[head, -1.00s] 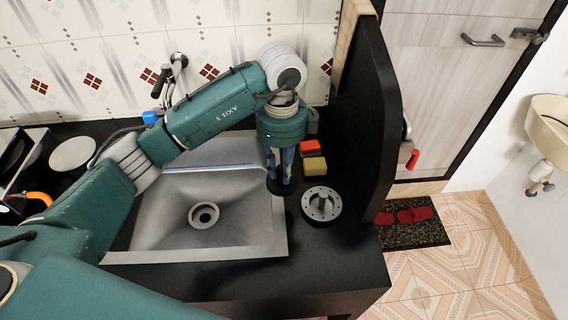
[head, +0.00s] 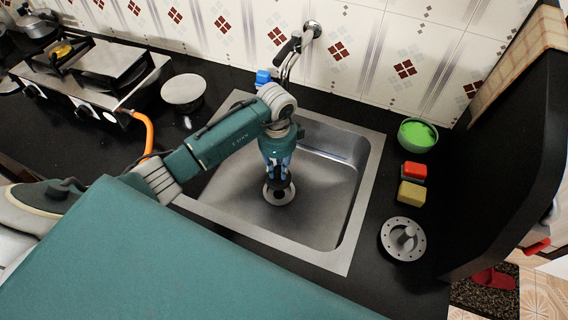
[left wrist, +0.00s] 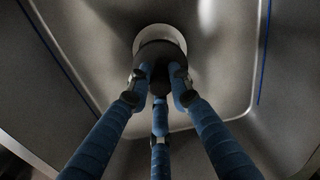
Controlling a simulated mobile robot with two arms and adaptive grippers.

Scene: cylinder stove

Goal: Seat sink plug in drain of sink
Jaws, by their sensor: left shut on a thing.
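The sink (head: 361,195) is a grey metal basin set in the black counter. Its drain (head: 279,201) is a pale ring in the basin floor, partly covered by my gripper and the plug. My left gripper (head: 278,181) points down into the basin, shut on the dark sink plug (head: 277,186). In the left wrist view the blue fingers close around the dark plug (left wrist: 160,52), which lies over the light drain ring (left wrist: 160,33). The ring shows past the plug's far side. I cannot tell whether the plug touches the drain. My right gripper is not in view.
A perforated metal strainer (head: 403,239), a yellow sponge (head: 411,194), a red sponge (head: 414,170) and a green bowl (head: 418,135) stand right of the sink. The faucet (head: 290,50) rises behind it. A stove (head: 90,75) and white disc (head: 183,89) are left.

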